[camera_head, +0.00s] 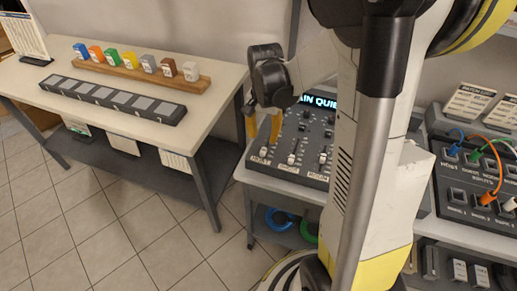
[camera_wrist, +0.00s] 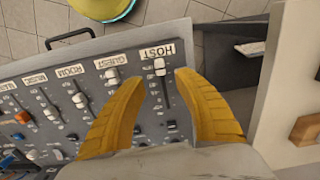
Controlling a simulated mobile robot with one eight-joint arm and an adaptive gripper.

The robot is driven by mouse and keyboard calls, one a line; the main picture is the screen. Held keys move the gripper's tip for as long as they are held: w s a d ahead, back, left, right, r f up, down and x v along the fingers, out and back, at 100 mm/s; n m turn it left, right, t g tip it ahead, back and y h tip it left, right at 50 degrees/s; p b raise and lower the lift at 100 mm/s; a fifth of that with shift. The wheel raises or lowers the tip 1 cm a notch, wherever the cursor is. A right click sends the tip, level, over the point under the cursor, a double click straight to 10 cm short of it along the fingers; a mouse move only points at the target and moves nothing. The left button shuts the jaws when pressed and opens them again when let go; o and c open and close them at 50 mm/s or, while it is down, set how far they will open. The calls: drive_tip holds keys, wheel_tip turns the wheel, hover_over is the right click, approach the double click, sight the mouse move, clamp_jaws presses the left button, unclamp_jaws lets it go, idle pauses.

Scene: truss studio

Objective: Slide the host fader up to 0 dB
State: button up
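The mixer (camera_head: 300,140) stands on a small grey table right of centre in the head view. The host fader (camera_wrist: 159,66) has a pale cap at the label end of its slot, beside the HOST label (camera_wrist: 146,51) in the wrist view. In the head view the host cap (camera_head: 263,152) is near the front edge. My gripper (camera_wrist: 158,80) is open, with yellow fingers on either side of the host slot and the cap just beyond or between the tips. I cannot tell whether they touch it. In the head view my gripper (camera_head: 263,135) hangs over the mixer's left front.
The guest fader (camera_wrist: 112,76) and the room fader (camera_wrist: 80,100) stand beside the host strip. A white table (camera_head: 180,80) with coloured blocks is at left. A patch bay (camera_head: 470,185) with cables is at right. My arm hides the mixer's right part in the head view.

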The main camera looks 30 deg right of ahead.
sight(263, 150)
wheel_tip(263, 150, down, 7)
drive_tip(key=b, duration=0.2)
drive_tip(key=shift+f+b, duration=0.2)
drive_tip(key=shift+b, duration=0.1)
clamp_jaws()
